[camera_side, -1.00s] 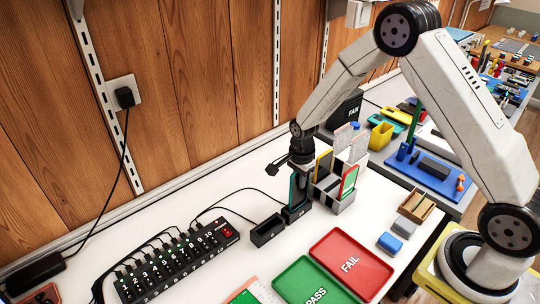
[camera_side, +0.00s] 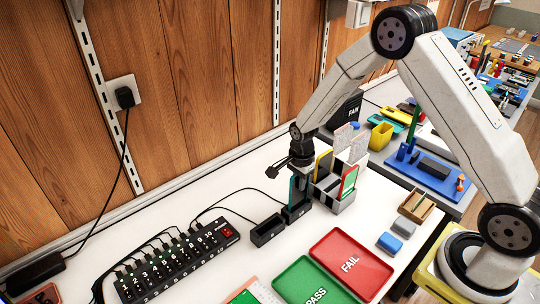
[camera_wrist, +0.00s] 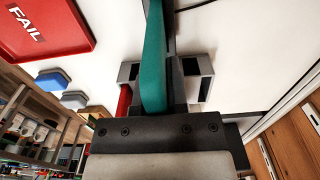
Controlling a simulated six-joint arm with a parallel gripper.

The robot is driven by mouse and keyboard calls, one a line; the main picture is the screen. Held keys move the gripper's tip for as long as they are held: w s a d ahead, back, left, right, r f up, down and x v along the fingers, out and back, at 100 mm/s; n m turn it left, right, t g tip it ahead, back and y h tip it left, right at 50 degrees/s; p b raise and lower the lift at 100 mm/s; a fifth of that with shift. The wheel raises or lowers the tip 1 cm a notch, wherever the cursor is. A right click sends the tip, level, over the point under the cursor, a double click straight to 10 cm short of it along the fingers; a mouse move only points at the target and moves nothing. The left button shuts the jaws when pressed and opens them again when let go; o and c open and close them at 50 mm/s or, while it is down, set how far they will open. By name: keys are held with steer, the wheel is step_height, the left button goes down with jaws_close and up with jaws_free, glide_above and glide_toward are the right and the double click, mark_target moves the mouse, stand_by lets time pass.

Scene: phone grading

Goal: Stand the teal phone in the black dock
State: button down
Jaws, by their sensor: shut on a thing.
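The teal phone (camera_side: 292,190) is upright between the jaws of my gripper (camera_side: 301,180), which is shut on it. In the side view the phone's lower end is at the black dock (camera_side: 296,213); my fingers partly cover it, and I cannot tell whether it is fully seated. A second black dock (camera_side: 267,230) stands empty just to the left. In the wrist view the teal phone (camera_wrist: 153,60) runs up the middle from my gripper.
A rack (camera_side: 333,194) with several upright phones and cards stands close to the right of my gripper. The power strip (camera_side: 175,262) and its cables lie to the left. The green PASS tray (camera_side: 300,278) and red FAIL tray (camera_side: 350,262) lie in front.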

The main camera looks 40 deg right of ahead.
steer(key=shift+f, duration=0.6)
steer(key=c, duration=0.6)
jaws_free()
steer(key=shift+o, duration=0.2)
steer(key=shift+r, duration=0.15)
steer(key=shift+r, duration=3.35)
